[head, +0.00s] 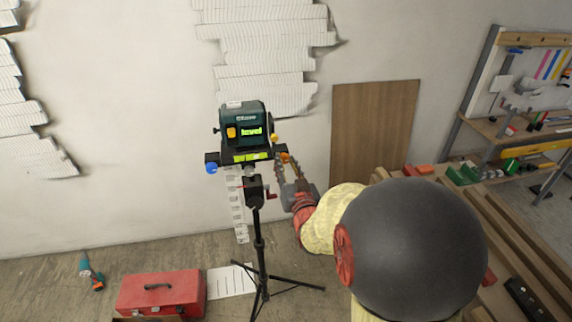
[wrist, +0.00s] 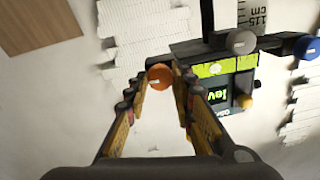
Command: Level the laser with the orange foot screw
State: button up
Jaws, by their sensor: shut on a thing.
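The dark green laser (head: 243,126) stands on a black base atop a tripod (head: 258,225). Its small display (head: 251,131) glows green and appears to read "level". A yellow-green strip (head: 252,156) runs along the base front. The orange foot screw (head: 284,157) is at the base's right end, and the blue one (head: 212,168) is at the left. My gripper (head: 287,166) reaches in from the right and is shut on the orange screw. In the wrist view the orange screw (wrist: 160,76) sits between my fingertips (wrist: 161,82). The laser (wrist: 222,118) appears upside down there.
A red toolbox (head: 160,293), a paper sheet (head: 231,282) and a drill (head: 91,272) lie on the floor. A brown panel (head: 372,130) leans on the wall. Timber beams and a workbench (head: 515,125) stand at the right. White ribbed reliefs (head: 262,55) cover parts of the wall.

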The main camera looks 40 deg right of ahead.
grip_shut()
jog(key=m+b, duration=0.2)
jog(key=m, duration=0.1)
jog(key=shift+f, duration=0.15)
jog(key=m+b, duration=0.3)
jog(key=m, duration=0.1)
jog(key=shift+m, duration=0.3)
jog(key=m+b, duration=0.2)
jog(key=m, duration=0.2)
jog(key=shift+a, duration=0.1)
jog(key=shift+m+h+b, duration=0.3)
jog(key=shift+m+b, duration=0.55)
jog(key=shift+m, duration=0.85)
jog(key=o, duration=0.9)
grip_release()
